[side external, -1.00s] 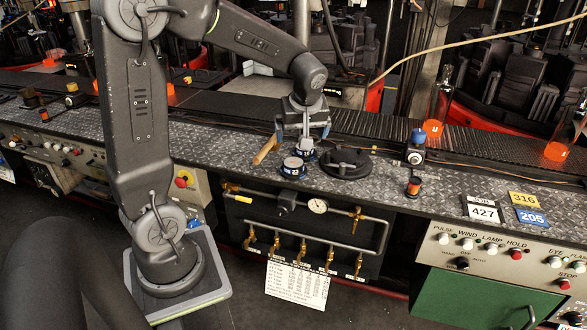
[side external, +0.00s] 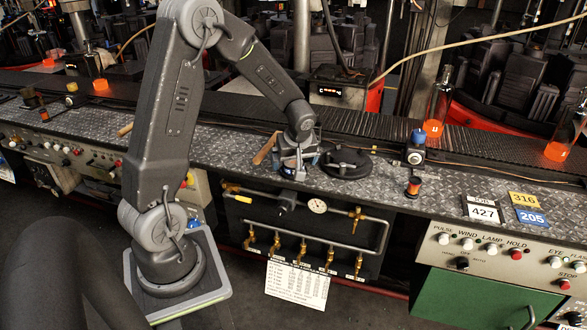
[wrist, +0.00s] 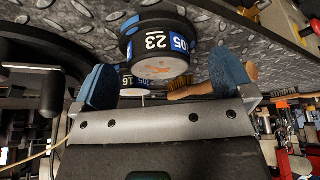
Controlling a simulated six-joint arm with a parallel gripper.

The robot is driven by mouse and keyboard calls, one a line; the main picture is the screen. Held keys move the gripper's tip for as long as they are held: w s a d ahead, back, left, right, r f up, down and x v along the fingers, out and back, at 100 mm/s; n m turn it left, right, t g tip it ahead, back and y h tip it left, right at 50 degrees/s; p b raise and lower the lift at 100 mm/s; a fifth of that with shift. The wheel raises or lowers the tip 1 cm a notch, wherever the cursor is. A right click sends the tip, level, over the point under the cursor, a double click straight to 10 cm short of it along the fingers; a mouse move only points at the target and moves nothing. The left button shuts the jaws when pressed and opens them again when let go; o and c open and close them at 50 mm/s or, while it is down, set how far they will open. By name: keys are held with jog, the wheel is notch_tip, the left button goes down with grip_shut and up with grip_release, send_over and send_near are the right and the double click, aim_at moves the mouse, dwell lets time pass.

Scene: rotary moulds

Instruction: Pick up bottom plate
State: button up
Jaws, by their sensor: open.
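A round dark plate with a blue and white band marked 23 (wrist: 158,48) shows in the wrist view, ahead of and between the fingers. A second round piece marked 16 (wrist: 128,82) is partly hidden behind the left finger. My gripper (wrist: 161,64) is open, its two blue-padded fingers apart, with nothing clearly held. In the side view my gripper (side external: 296,170) is low at the bench, over the spot of the round plates, and hides most of them. I cannot tell whether the fingers touch the plate.
A black disc with a handle (side external: 345,162) lies just right of my gripper. A wooden-handled brush (side external: 265,149) lies to the left. A blue-topped device (side external: 416,148) and a small spool (side external: 414,186) stand farther right on the metal bench (side external: 440,190).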

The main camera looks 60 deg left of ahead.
jog(key=shift+x, duration=1.05)
jog(key=shift+w+r, duration=0.1)
jog(key=c, duration=1)
jog(key=shift+r, duration=0.1)
jog(key=shift+r, duration=0.4)
jog(key=r, duration=0.3)
jog(key=shift+s+a+r, duration=0.3)
jog(key=shift+s+r, duration=0.05)
jog(key=shift+s, duration=0.05)
jog(key=s+a+r, duration=0.1)
jog(key=s+r, duration=0.1)
jog(key=s, duration=0.1)
jog(key=s+a+r, duration=0.2)
jog(key=s, duration=0.1)
jog(key=s+a+r, duration=0.2)
jog(key=s, duration=0.1)
jog(key=shift+s+a+r, duration=0.15)
